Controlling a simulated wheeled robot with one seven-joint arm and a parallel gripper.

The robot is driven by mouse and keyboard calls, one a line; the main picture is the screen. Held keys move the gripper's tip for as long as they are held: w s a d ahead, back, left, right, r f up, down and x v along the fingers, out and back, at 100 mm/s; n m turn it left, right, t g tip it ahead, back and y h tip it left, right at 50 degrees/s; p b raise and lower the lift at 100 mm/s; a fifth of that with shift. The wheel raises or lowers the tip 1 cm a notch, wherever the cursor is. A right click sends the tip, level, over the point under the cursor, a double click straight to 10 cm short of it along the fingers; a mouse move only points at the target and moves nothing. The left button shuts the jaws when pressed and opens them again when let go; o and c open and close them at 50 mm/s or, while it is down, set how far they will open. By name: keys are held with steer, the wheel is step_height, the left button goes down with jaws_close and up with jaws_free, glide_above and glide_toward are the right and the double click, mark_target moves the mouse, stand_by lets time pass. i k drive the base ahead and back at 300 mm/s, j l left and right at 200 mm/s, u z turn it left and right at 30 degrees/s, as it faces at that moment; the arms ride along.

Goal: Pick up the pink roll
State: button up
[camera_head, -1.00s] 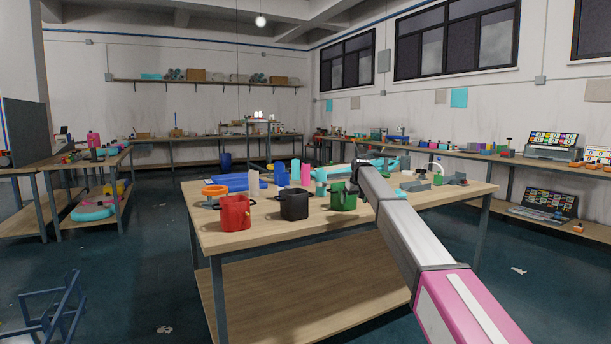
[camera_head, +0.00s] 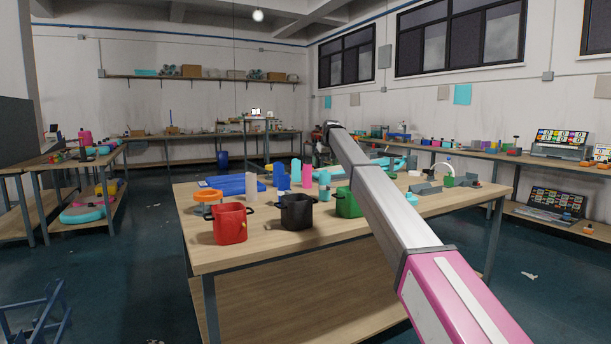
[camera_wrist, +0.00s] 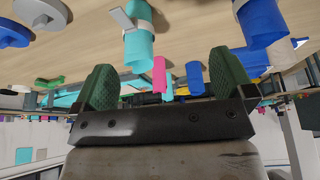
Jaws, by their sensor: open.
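The pink roll (camera_head: 307,176) stands upright on the middle wooden table in the head view, among blue and turquoise rolls. In the wrist view, where the scene appears upside down, the pink roll (camera_wrist: 159,75) shows small and beyond my fingers, between them in the picture. My gripper (camera_wrist: 163,72) has its two green fingers spread apart with nothing between them. In the head view my arm's end (camera_head: 331,127) is raised above the table, and its fingers cannot be made out.
A red pot (camera_head: 230,224), a black pot (camera_head: 297,212) and a green pot (camera_head: 347,203) stand along the table's near side. Turquoise (camera_wrist: 138,45) and blue (camera_wrist: 262,22) rolls appear larger in the wrist view.

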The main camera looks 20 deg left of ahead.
mark_target(307, 182)
steer(key=i+j, duration=0.95)
steer(key=i, duration=0.1)
